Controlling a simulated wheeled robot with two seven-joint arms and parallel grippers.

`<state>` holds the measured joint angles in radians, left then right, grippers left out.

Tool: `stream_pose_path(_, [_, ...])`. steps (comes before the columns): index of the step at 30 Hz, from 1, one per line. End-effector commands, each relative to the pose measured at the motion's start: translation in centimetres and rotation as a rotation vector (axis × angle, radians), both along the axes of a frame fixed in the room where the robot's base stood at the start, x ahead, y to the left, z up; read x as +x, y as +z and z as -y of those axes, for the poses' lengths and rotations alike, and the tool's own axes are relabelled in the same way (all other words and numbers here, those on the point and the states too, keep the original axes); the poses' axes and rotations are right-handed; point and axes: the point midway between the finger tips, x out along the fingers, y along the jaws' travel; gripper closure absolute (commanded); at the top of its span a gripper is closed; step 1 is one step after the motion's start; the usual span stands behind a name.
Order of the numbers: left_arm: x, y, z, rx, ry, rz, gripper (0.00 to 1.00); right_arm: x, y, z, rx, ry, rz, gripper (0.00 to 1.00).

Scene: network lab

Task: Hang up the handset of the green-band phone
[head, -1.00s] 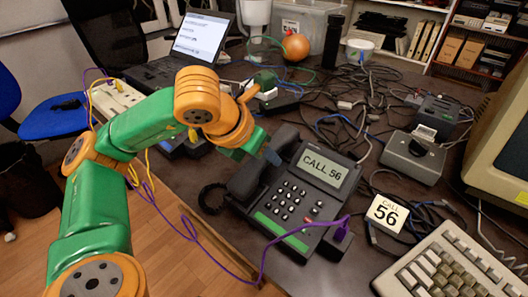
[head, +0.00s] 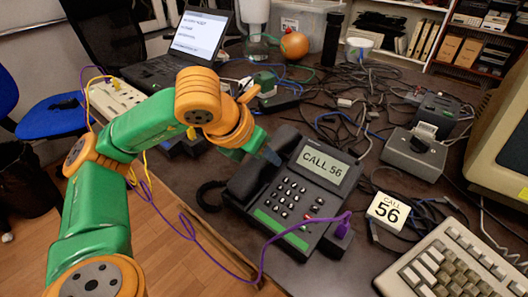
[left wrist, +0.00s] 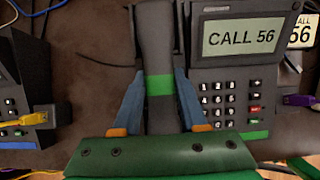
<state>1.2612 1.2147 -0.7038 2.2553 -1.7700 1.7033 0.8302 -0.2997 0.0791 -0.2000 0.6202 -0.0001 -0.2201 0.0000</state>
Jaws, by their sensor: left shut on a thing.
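The green-band phone (head: 300,195) is dark, with a lit screen reading CALL 56 and a green strip along its front edge. Its screen also shows in the left wrist view (left wrist: 243,37). Its dark handset (head: 248,180) lies along the phone's left side, at the cradle. In the left wrist view the handset's green band (left wrist: 159,85) is between my blue fingers. My left gripper (left wrist: 160,108) is shut on the handset. In the head view my left gripper (head: 268,155) is partly hidden behind my arm. Whether the handset is fully seated cannot be told. My right gripper is not in view.
A purple cable (head: 262,262) plugs into the phone's right side. A CALL 56 card (head: 388,211) and a keyboard (head: 450,262) lie to the right. A second, blue-strip phone (left wrist: 15,115) is on the left. Tangled cables cover the table behind.

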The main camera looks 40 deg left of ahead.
Motion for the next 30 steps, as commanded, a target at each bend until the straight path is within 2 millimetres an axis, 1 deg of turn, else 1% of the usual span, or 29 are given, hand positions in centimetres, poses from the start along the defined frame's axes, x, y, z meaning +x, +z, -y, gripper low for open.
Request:
stream_pose_path(5, [0.1, -0.4, 0.0, 0.0, 0.0, 0.001, 1.0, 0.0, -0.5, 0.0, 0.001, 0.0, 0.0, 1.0])
stream_pose_path(8, [0.1, -0.4, 0.0, 0.0, 0.0, 0.001, 1.0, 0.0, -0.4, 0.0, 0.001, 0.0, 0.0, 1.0])
stream_pose_path(9, [0.1, -0.4, 0.0, 0.0, 0.0, 0.001, 0.55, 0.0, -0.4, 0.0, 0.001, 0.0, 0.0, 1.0])
stream_pose_path(11, [0.1, -0.4, 0.0, 0.0, 0.0, 0.001, 0.39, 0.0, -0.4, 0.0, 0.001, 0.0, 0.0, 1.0])
stream_pose_path(12, [0.1, -0.4, 0.0, 0.0, 0.0, 0.001, 0.28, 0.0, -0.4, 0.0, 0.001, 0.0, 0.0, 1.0])
stream_pose_path(13, [0.1, -0.4, 0.0, 0.0, 0.0, 0.001, 0.23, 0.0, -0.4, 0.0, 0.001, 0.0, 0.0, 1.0])
stream_pose_path(21, [0.1, -0.4, 0.0, 0.0, 0.0, -0.001, 0.23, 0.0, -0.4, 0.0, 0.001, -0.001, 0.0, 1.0])
stream_pose_path(23, [-0.3, 0.6, 0.0, 0.0, 0.0, 0.004, 0.23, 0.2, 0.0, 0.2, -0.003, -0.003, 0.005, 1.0])
stream_pose_path(27, [-2.2, 3.4, -0.3, 0.0, 0.001, 0.006, 0.23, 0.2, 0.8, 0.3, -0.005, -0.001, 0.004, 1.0])
stream_pose_path(30, [-3.2, 4.9, -0.4, -0.001, 0.001, 0.005, 0.23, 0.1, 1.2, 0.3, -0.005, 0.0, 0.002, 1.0])
